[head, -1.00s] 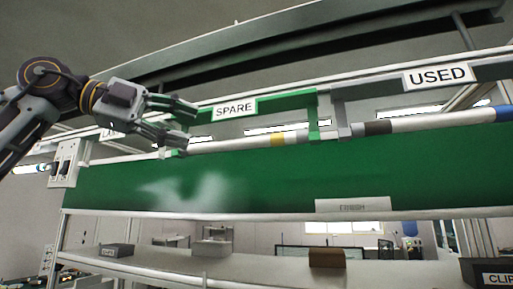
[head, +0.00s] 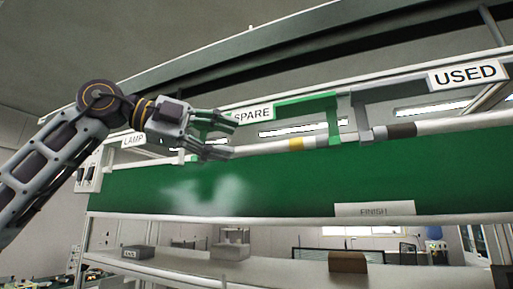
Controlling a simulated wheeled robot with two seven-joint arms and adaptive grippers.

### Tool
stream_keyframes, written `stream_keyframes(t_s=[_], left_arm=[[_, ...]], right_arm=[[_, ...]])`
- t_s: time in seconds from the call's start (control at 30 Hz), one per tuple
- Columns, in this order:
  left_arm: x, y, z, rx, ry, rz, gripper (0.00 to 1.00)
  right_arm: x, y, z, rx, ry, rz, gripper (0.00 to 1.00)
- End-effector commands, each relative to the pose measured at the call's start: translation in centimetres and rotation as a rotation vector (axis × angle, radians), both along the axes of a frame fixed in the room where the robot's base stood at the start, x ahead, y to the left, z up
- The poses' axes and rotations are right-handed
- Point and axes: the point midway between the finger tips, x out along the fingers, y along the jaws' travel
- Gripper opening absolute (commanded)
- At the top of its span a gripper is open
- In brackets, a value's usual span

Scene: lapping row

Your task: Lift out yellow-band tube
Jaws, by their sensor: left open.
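The yellow-band tube (head: 270,147) is white with a yellow ring. It lies lengthwise along the top of the green panel, under the SPARE label (head: 252,114), with its right end near a green bracket (head: 334,120). My left gripper (head: 235,137) is open at the tube's left end, its upper finger over the label's left edge. The lower finger overlaps the tube's left part in the picture and hides it. I cannot tell whether they touch. My right gripper is not in view.
Another white tube (head: 450,124) with a dark band lies to the right, under the USED label (head: 467,75), by a grey bracket (head: 363,112). The green panel (head: 300,182) stands below the tubes. A shelf (head: 260,272) below holds a brown block (head: 347,262) and grey boxes.

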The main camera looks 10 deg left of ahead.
Motion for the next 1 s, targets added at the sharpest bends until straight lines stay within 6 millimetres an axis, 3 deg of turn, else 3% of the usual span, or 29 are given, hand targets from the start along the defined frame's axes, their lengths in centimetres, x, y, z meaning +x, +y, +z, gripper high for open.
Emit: stream_keyframes(t_s=[0.3,0.77,1.0], left_arm=[[1.7,-2.6,-0.4,0.001,-0.001,0.0,0.49],[2.0,-2.9,-0.6,0.001,0.001,0.0,0.49],[2.8,-4.2,-0.7,0.001,0.001,-0.001,0.49]], right_arm=[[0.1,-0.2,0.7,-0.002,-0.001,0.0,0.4],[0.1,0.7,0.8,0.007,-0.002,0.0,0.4],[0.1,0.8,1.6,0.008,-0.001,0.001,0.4]])
